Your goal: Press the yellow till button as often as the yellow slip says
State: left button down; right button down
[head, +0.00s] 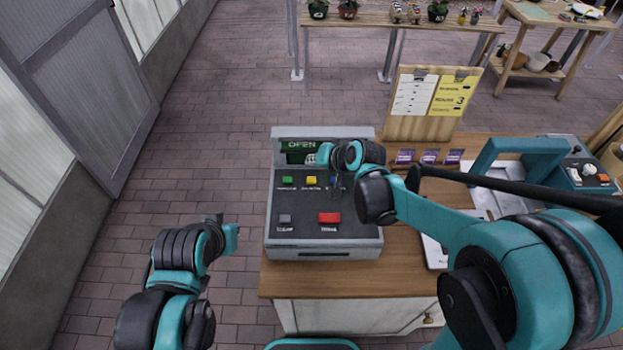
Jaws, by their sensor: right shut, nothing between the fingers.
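The grey till (288,250) stands at the left end of the wooden counter, with a green OPEN display at its top. Its yellow button (311,180) is in the upper row, between a green button (287,180) and a third button mostly hidden by my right gripper. My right gripper (335,187) is shut and empty, pointing down just right of the yellow button; I cannot tell its height or whether it touches anything. The yellow slip (455,92) is clipped to a wooden board behind the till and shows a 3. My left gripper (227,232) is left of the till, its fingers unclear.
A red button (329,218) and a grey button (284,219) sit lower on the till. A white slip (412,96) hangs beside the yellow one. A teal-framed device (515,160) is at right. Brick floor left is clear.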

aim_at(309, 181)
dwell(0.3)
